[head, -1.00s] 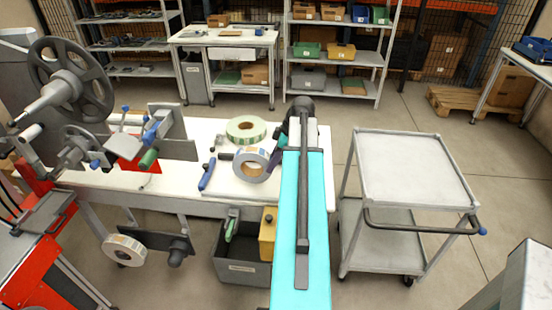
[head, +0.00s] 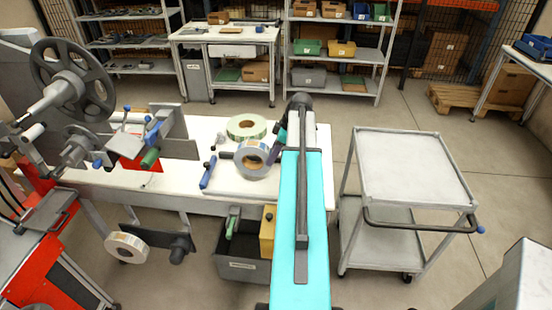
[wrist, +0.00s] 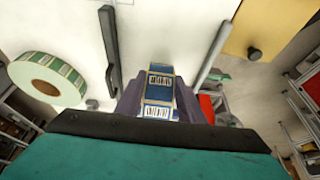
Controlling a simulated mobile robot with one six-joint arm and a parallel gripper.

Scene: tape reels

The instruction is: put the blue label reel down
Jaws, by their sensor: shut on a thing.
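The blue label reel (head: 247,172) is a white and blue roll with a brown core. My gripper (head: 274,151) is shut on its right side in the head view, over the white worktable (head: 218,137). The wrist view shows the printed edge of the blue label reel (wrist: 159,88) between the purple fingers of my gripper (wrist: 158,104). Its face is tilted toward the head camera. I cannot tell whether its lower edge touches the table. Part of the reel is hidden by the gripper.
A green label reel (head: 240,122) lies flat just behind the blue one. A blue-handled tool (head: 207,172) lies left of it. A machine with a large dark wheel (head: 75,85) stands at the left. A grey cart (head: 415,165) with a clear top stands right.

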